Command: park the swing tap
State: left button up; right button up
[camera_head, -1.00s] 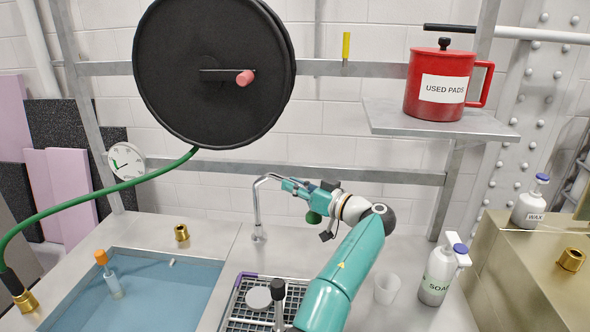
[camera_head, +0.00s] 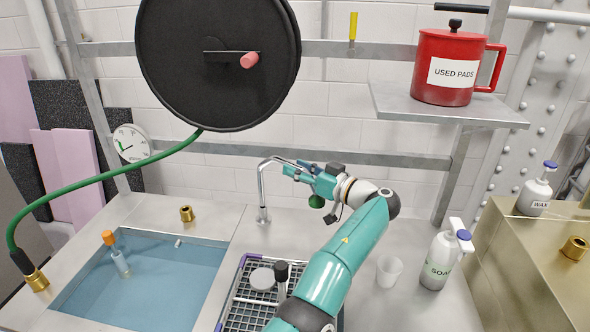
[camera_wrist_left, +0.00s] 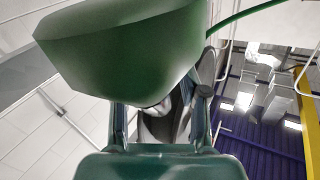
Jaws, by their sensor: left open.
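The swing tap (camera_head: 263,190) is a thin chrome pipe that rises from the counter behind the rack and bends to the right at the top. My left gripper (camera_head: 289,170) is at the tap's spout, with its fingers pointing left and open. I cannot tell if they touch the pipe. A green knob-like piece (camera_head: 316,201) hangs just below the gripper. A large green shape (camera_wrist_left: 125,50) fills the top of the left wrist view, close over the open left fingers (camera_wrist_left: 160,112). The spout's end is hidden behind the gripper. My right gripper is not in view.
A blue water basin (camera_head: 140,290) lies to the left, with a wire rack (camera_head: 243,290) beside it. A translucent cup (camera_head: 389,270) and soap bottle (camera_head: 438,262) stand right of my arm. A shelf (camera_head: 450,112) holds a red can (camera_head: 450,95). A hose reel (camera_head: 185,75) hangs above.

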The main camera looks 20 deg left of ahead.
pick_arm(q)
jog(key=v, duration=0.5)
jog(key=shift+d, duration=0.3)
jog(key=shift+v, duration=0.95)
jog(key=shift+s, duration=0.15)
jog(key=shift+c, duration=0.3)
